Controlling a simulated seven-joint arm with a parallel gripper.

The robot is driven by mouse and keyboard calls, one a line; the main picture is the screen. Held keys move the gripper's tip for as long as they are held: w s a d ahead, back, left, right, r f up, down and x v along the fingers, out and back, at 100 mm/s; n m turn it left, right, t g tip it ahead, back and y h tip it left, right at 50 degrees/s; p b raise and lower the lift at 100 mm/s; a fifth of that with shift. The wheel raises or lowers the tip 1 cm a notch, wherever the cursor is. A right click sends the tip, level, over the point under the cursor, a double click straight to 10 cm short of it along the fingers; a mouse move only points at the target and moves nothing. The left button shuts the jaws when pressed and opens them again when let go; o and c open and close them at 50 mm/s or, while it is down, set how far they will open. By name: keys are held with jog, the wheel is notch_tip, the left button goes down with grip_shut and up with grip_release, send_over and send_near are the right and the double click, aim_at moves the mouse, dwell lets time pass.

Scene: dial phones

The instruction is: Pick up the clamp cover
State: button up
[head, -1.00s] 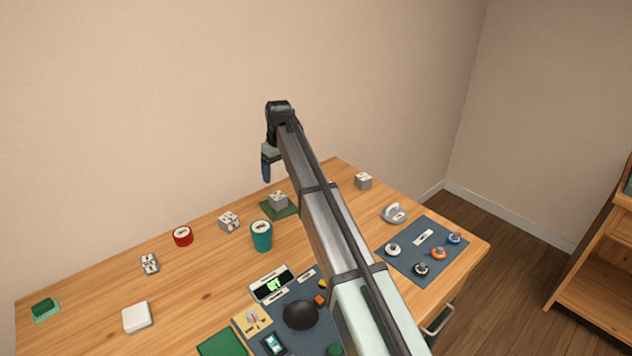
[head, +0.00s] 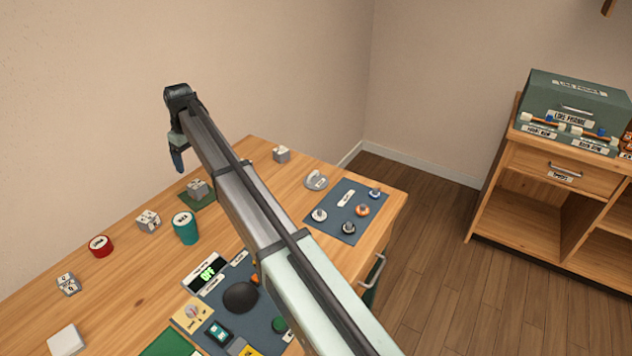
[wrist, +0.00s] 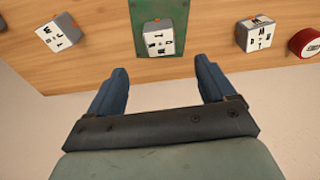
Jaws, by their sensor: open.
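No thing in view is readably labelled as the clamp cover. A grey rounded piece with a raised part and a small label (head: 316,180) lies on the table near the far right, and it may be the clamp cover; I cannot tell. My gripper (head: 178,160) hangs near the table's back edge, well to the left of that piece. In the wrist view my gripper (wrist: 160,66) is open and empty, its blue fingers apart. A marked cube (wrist: 158,42) on a green mat (wrist: 178,12) shows beyond the gap between them.
Other marked cubes (head: 281,154) (head: 148,221), a red round tin (head: 101,246) and a teal cup (head: 186,229) stand on the table. A blue-grey mat (head: 333,226) holds several knobs. A wooden cabinet (head: 520,215) stands to the right, beyond open floor.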

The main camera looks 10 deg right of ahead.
jog(key=shift+o, duration=0.5)
jog(key=shift+o, duration=1.1)
